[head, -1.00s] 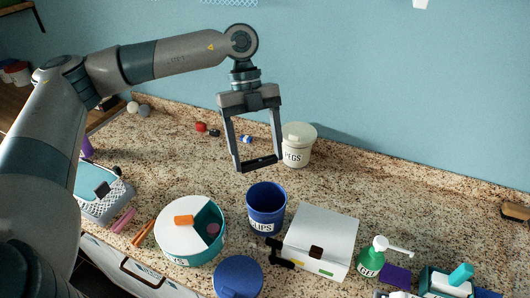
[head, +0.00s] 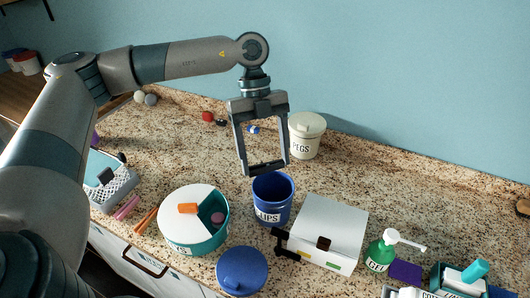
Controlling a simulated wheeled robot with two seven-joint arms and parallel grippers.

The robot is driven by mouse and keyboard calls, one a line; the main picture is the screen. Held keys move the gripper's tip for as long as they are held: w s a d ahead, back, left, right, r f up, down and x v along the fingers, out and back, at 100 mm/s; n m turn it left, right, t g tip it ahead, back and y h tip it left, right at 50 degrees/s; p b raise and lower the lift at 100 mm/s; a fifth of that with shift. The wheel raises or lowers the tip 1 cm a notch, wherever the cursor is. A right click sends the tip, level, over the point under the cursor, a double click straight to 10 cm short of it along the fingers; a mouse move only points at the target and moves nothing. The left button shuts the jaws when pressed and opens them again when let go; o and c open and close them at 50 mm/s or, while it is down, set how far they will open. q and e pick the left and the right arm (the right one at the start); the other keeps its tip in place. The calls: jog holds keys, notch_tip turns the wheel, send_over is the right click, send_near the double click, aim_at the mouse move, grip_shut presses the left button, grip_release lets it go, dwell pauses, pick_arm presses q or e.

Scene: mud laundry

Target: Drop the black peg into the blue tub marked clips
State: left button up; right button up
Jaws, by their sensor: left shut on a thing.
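My left gripper (head: 266,168) comes down from above, with its two long fingers pointing downward. It is shut on the black peg (head: 268,169), a dark bar lying across between the fingertips. The blue tub (head: 273,206) stands open-topped on the counter, with a white label on its front that reads "…LIPS", its left end turned away. In the picture the peg appears just above the tub's back rim; its exact height and depth over the opening are hard to tell. My right gripper is not in view.
A cream pegs canister (head: 306,137) stands behind the tub. A round teal-and-white box (head: 193,235) is to its left, a blue lidded pot (head: 242,270) in front, and a white box (head: 328,232) to the right with a black piece (head: 284,244) beside it.

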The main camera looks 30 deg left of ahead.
pick_arm(q)
jog(key=shift+f, duration=0.2)
jog(key=o, duration=1.1)
jog(key=shift+c, duration=0.2)
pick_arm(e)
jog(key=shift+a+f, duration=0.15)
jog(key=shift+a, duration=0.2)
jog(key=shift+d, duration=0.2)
pick_arm(q)
jog(key=shift+r, duration=0.15)
jog(key=shift+w+a+r+b, duration=0.3)
jog(key=shift+r+b, duration=0.1)
jog(key=shift+r, duration=0.15)
jog(key=b+v, duration=0.4)
jog(key=v, duration=1.1)
jog(key=shift+r, duration=0.45)
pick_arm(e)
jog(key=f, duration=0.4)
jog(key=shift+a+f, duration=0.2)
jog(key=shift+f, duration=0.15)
